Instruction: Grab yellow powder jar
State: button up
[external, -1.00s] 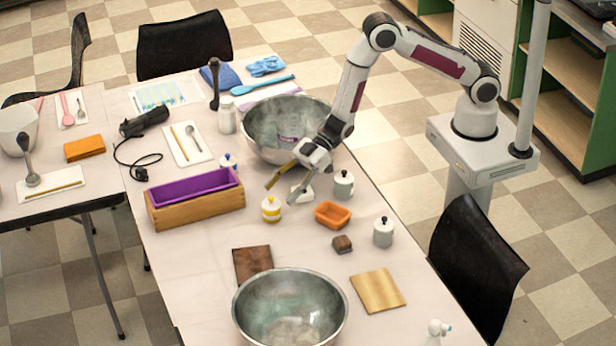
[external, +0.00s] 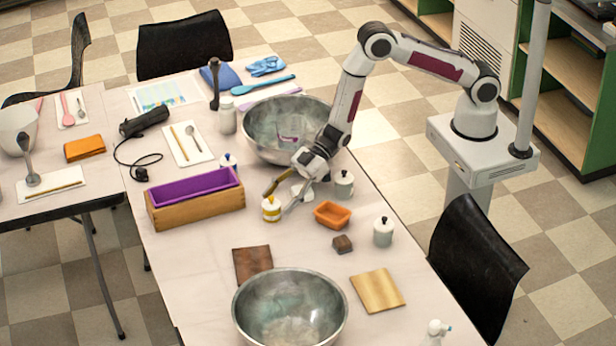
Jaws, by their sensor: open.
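The yellow powder jar (external: 271,209) is a small white jar with a yellow band and a yellow lid. It stands upright on the table, right of the wooden box with the purple liner. My gripper (external: 278,201) is open and low over the table. One finger is at the jar's top, and the other is to the jar's right. I cannot tell whether either finger touches the jar.
A white jar (external: 302,190) is partly hidden behind my gripper. A grey jar (external: 344,184) and an orange tray (external: 332,214) stand to the right. The purple-lined wooden box (external: 194,203) is to the left. A metal bowl (external: 285,128) stands behind.

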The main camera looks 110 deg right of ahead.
aim_at(278, 201)
jog(key=shift+x, duration=1.95)
jog(key=c, duration=1.3)
